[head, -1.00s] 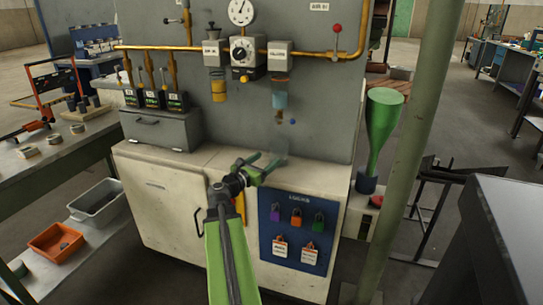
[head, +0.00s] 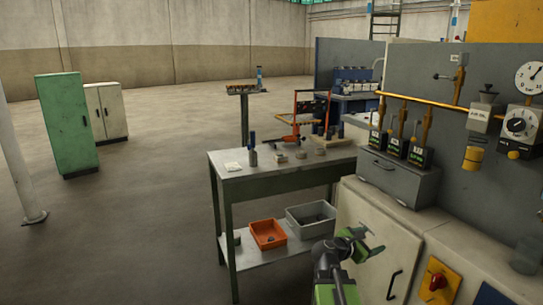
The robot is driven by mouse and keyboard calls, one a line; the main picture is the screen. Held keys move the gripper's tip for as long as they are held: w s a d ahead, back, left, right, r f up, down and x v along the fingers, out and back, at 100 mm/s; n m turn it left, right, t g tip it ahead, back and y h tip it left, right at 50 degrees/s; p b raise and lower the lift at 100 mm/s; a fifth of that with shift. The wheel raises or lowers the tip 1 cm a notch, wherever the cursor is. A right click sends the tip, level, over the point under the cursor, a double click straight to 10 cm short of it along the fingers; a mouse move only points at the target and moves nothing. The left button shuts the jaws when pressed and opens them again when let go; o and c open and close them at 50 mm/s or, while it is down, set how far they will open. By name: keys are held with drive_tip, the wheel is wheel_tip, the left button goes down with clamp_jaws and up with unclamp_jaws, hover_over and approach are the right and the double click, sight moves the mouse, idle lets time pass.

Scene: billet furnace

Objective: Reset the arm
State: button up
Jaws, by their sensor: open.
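My gripper (head: 371,242) is low at the right of centre in the head view, at the end of my green and dark arm. Its green jaws are apart and point to the right, with nothing seen between them. It shows in front of the white cabinet (head: 365,222), left of the cabinet's dark handle. I cannot tell the exact gap between gripper and cabinet. Most of my arm is below the picture's edge.
A workbench (head: 285,177) stands left of the cabinet, with an orange bin (head: 268,234) and a grey bin (head: 311,219) on its lower shelf. A grey panel (head: 445,75) with pipes and gauges rises at right. Open floor lies at left.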

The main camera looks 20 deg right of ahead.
drive_tip(key=w+a+f+m+y, duration=0.2)
drive_tip(key=a+f+m+y, duration=0.3)
drive_tip(key=a, duration=0.8)
drive_tip(key=w+a+f+m+y, duration=0.25)
drive_tip(key=a+f, duration=0.45)
drive_tip(key=a, duration=0.7)
drive_tip(key=s+a+f+m+g+y, duration=0.25)
drive_tip(key=s+a+m, duration=0.2)
drive_tip(key=a, duration=0.25)
drive_tip(key=s+a+f+m+g+y, duration=0.25)
drive_tip(key=s+a+m+y, duration=0.2)
drive_tip(key=a, duration=0.35)
wheel_tip(320, 180, up, 30)
drive_tip(key=m+t+p, duration=0.1)
drive_tip(key=p, duration=2.9)
drive_tip(key=shift+w+d, duration=0.15)
drive_tip(key=shift+c, duration=0.5)
